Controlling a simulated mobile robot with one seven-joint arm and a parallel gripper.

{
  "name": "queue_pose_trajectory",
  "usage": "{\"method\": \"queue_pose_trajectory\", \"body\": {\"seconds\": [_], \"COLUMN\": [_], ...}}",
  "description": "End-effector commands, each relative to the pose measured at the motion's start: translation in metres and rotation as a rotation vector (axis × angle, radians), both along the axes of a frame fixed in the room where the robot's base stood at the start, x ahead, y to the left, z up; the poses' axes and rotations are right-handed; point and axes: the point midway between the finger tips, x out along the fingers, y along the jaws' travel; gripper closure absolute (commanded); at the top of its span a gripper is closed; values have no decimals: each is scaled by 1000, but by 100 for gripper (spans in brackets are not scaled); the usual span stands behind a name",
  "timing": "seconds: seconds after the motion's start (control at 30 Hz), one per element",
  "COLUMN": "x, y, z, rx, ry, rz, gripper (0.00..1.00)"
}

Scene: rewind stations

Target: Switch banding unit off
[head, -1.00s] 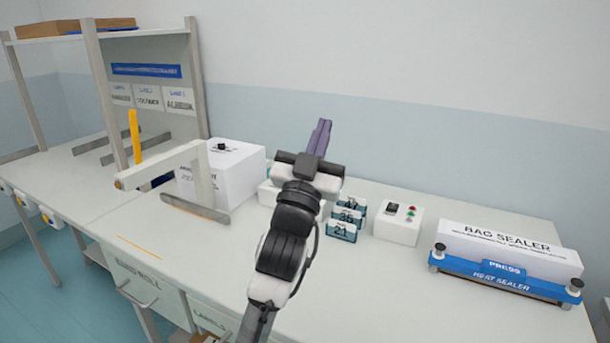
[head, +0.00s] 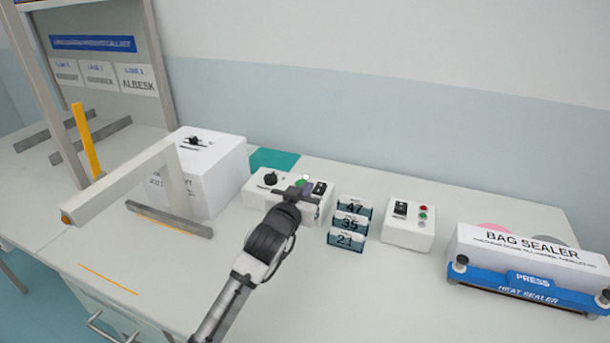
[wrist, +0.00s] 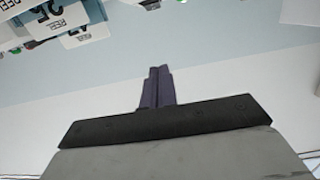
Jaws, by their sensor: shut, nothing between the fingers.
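No label that I can read names the banding unit. A white control box (head: 258,193) with a black knob (head: 269,179), a green button (head: 301,183) and a black rocker switch (head: 319,188) stands mid-bench, partly hidden by my gripper. A larger white box (head: 215,183) with a black knob on top stands to its left. My gripper (wrist: 158,72) is shut and empty, its purple fingers together in the wrist view. In the head view it is in front of the control box's right part, with its fingers mostly hidden. I cannot tell whether it touches the box.
Numbered cards (head: 346,241) stand right of the control box. A second white box (head: 407,236) has a black switch and red and green lights. The bag sealer (head: 530,262) is at far right. A grey bracket (head: 120,186) and a yellow post (head: 86,141) stand left.

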Motion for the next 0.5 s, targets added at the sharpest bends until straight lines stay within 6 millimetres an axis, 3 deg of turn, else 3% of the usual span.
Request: {"method": "queue_pose_trajectory", "body": {"seconds": [0.13,0.5], "x": [0,2], "y": [-1,-2], "z": [-8,-7], "rx": [2,2], "ry": [24,23], "rz": [-2,-3], "gripper": [100,100]}}
